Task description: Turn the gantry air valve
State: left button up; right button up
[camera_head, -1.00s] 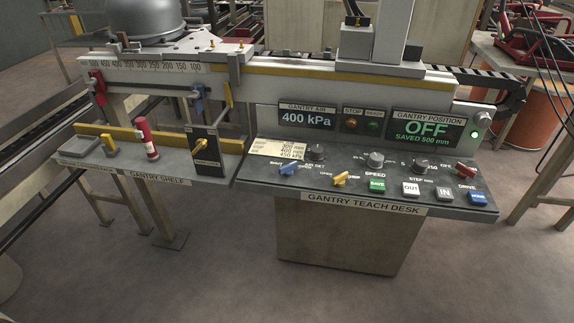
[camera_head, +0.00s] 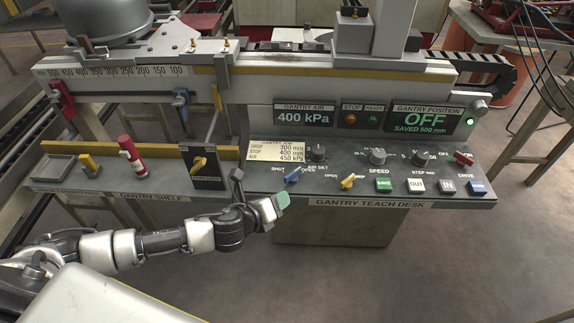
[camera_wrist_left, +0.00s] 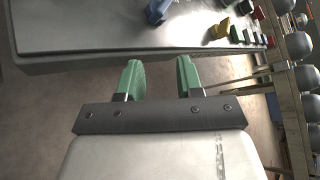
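A blue lever handle (camera_head: 293,175) with the labels SHUT and OPEN beside it sits at the left of the gantry teach desk (camera_head: 410,203). It also shows at the top of the left wrist view (camera_wrist_left: 157,12). A yellow lever handle (camera_head: 348,182), with an OPEN label, sits to its right. The gantry air display (camera_head: 305,117) reads 400 kPa. My left gripper (camera_head: 274,207) is just in front of the desk's front edge, left of and nearer than the blue handle. In the wrist view its green fingers (camera_wrist_left: 160,79) are apart with nothing between them. My right gripper is out of view.
The gantry shelf (camera_head: 100,190) adjoins the desk on the left, with a red cylinder (camera_head: 131,154) and a black plate with a yellow knob (camera_head: 204,166). Knobs and SAVE, OUT, IN and DRIVE buttons (camera_head: 415,186) fill the desk's right side. Floor in front is clear.

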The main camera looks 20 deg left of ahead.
aim_at(287, 176)
pick_arm(q)
jog(key=a+r+m+h+p, duration=0.15)
jog(key=a+r+m, duration=0.3)
jog(key=m, duration=0.65)
jog(key=shift+g, duration=0.4)
jog(key=x, duration=0.8)
jog(key=shift+w+d, duration=0.25)
jog(key=shift+d, duration=0.2)
jog(key=shift+x, duration=0.8)
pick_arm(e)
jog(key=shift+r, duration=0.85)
pick_arm(q)
jog(key=shift+h, duration=0.25)
jog(key=c, duration=0.5)
jog(key=shift+c, duration=0.3)
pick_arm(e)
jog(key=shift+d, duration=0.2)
